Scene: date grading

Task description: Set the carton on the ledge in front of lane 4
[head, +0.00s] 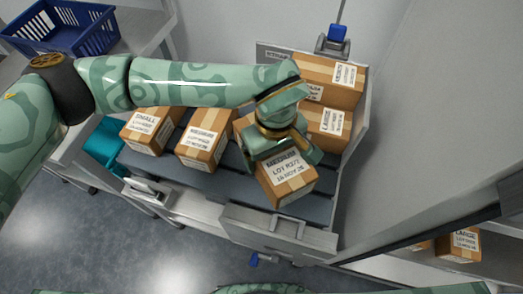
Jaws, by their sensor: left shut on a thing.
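A brown carton (287,192) with a white label reading MEDIUM is in the jaws of my left gripper (280,153). The gripper is shut on its far upper part and hides that part. The carton is over the front right part of the grey sloped lanes (225,187), near the metal front ledge (280,232). I cannot tell whether it touches the surface below. No lane numbers are readable. My right gripper is not in view.
Lanes hold a SMALL carton (148,131), a MEDIUM carton (203,137) and LARGE cartons (326,124) at the right. My left arm partly hides another. A blue basket (62,28) stands at the back left. A grey wall bounds the right. More cartons (464,245) sit lower right.

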